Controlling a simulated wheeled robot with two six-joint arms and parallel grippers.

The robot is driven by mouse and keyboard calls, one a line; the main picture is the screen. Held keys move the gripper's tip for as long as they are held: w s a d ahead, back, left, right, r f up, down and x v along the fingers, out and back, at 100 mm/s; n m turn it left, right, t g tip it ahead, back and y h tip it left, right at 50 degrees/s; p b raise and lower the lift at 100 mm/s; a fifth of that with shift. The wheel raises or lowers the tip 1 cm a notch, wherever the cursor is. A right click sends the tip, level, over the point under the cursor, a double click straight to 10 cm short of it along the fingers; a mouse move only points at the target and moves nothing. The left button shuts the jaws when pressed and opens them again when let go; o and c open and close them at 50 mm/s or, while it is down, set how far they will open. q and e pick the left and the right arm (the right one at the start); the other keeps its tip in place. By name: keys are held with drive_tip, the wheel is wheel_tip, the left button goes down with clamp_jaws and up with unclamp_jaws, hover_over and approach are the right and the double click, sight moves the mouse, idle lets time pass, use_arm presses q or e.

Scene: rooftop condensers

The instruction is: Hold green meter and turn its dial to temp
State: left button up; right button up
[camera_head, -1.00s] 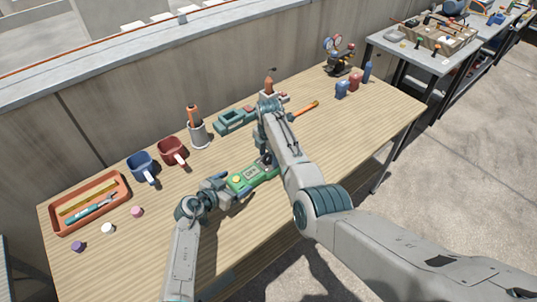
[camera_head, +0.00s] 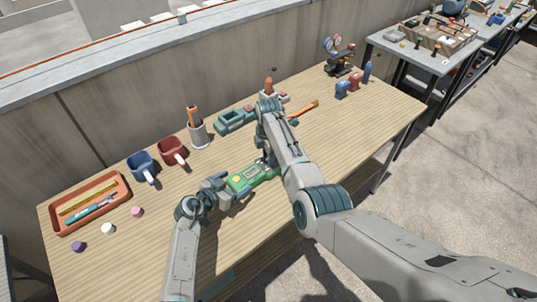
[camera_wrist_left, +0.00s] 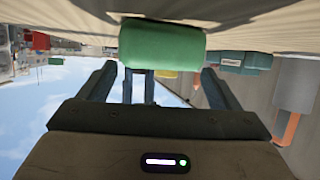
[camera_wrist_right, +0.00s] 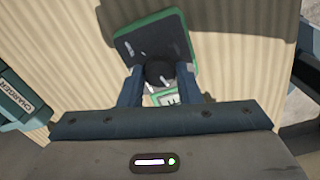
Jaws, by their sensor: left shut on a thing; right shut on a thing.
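The green meter (camera_head: 250,179) is over the front middle of the wooden table, with its display facing up. My left gripper (camera_head: 229,188) is shut on its left end, and the meter's green end (camera_wrist_left: 162,44) fills the space ahead of that gripper in the left wrist view. My right gripper (camera_head: 266,162) comes down over the meter's right part. In the right wrist view its fingers are shut on the round dark dial (camera_wrist_right: 160,74), on the meter's dark face (camera_wrist_right: 155,42). The dial's marks and setting cannot be read.
An orange tray (camera_head: 62,221) lies at left.

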drive_tip(key=m, duration=0.4)
drive_tip(key=shift+m, duration=0.3)
drive_tip(key=m, duration=0.3)
drive_tip(key=shift+m, duration=0.3)
drive_tip(key=m, duration=0.4)
drive_tip(key=shift+m, duration=0.3)
drive_tip(key=m, duration=0.3)
drive_tip(key=shift+m, duration=0.3)
drive_tip(key=m, duration=1.2)
drive_tip(key=shift+m, duration=0.3)
drive_tip(key=shift+d+m, duration=0.1)
drive_tip(key=shift+m, duration=1.7)
